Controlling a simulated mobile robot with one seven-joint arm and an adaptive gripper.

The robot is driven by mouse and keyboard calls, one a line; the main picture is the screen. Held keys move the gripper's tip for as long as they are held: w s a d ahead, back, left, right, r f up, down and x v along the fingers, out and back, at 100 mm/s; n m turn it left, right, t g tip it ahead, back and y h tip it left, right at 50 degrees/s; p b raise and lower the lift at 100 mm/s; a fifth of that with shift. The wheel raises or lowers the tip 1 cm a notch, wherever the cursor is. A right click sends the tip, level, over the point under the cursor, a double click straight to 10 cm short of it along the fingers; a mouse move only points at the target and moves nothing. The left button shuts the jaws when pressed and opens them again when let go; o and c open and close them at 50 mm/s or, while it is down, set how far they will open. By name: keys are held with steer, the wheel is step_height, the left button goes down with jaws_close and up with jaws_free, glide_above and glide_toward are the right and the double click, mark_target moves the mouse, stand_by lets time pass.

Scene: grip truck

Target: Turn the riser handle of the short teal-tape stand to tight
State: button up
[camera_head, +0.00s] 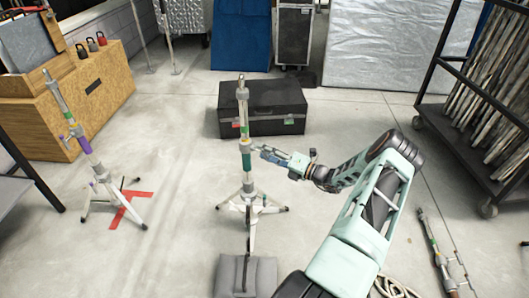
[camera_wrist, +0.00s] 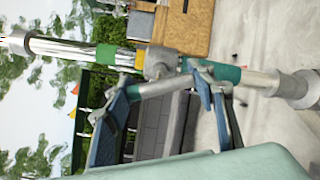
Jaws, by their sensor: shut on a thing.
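The teal-tape stand (camera_head: 246,165) stands upright in the middle of the head view on spread legs. Its teal band sits below a grey collar, with green and yellow bands above. In the wrist view the stand's tube (camera_wrist: 70,49) runs sideways, with the collar (camera_wrist: 158,62) between the yellow and teal bands. My gripper (camera_head: 262,151) reaches the collar from the right. In the wrist view my gripper (camera_wrist: 165,85) has its two blue-padded fingers at either end of the grey riser handle (camera_wrist: 152,88), shut on it. The handle's far side is hidden.
A purple-tape stand (camera_head: 86,147) stands at left near red floor tape (camera_head: 131,209). A black case (camera_head: 284,108) is behind the teal-tape stand. A grey sandbag (camera_head: 262,274) lies in front. Another stand (camera_head: 436,250) lies at right, near a wheeled rack (camera_head: 437,90).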

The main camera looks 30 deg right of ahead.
steer(key=shift+m, duration=1.6)
steer(key=o, duration=1.2)
steer(key=v, duration=1.2)
